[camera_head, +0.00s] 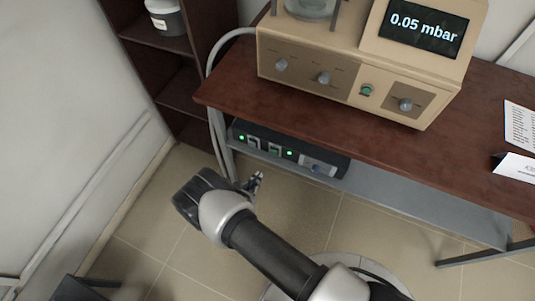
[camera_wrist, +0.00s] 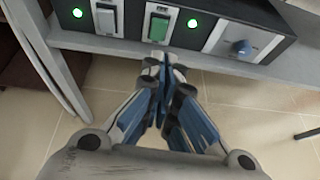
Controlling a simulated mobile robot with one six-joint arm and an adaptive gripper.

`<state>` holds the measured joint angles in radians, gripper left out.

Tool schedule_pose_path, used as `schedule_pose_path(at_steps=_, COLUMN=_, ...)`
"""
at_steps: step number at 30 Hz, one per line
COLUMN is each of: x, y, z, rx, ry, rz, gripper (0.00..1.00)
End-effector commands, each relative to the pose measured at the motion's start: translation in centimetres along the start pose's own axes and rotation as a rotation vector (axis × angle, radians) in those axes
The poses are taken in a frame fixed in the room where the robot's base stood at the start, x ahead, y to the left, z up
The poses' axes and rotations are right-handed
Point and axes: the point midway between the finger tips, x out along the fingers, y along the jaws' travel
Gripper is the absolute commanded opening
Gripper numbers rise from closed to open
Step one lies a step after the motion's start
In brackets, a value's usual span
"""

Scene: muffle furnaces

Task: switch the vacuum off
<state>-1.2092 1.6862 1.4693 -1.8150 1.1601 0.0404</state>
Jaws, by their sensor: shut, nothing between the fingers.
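A black control box (camera_head: 333,163) sits on the grey shelf under the desk. In the wrist view its front (camera_wrist: 130,15) carries a pale rocker switch (camera_wrist: 107,18), a green rocker switch (camera_wrist: 158,27) and a blue-grey knob (camera_wrist: 240,47). Two green lamps (camera_wrist: 192,23) are lit on it. My gripper (camera_wrist: 160,62) is shut and empty, its fingertips just below the green switch in the picture. I cannot tell whether they touch the box. My gripper (camera_head: 257,178) also shows in the head view, in front of the box. A beige instrument (camera_head: 345,70) on the desk displays 0.05 mbar.
The brown desktop (camera_head: 230,87) overhangs the box. The grey shelf (camera_head: 420,200) runs along beneath it, with a desk leg and hoses (camera_head: 215,135) at the left. A dark shelving unit (camera_head: 180,75) stands at the back left.

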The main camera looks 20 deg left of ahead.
Motion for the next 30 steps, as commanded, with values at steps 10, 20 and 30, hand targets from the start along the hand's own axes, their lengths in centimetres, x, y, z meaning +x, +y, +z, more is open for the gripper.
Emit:
schedule_pose_path(at_steps=10, x=-0.4, y=0.0, z=-2.0, rx=-0.045, ry=0.003, rz=0.044, gripper=0.0)
schedule_pose_path(at_steps=20, x=1.0, y=-0.1, z=-2.1, rx=-0.042, ry=0.003, rz=0.038, gripper=0.0)
schedule_pose_path(at_steps=30, x=8.1, y=0.1, z=-2.3, rx=-0.041, ry=0.002, rz=0.037, gripper=0.0)
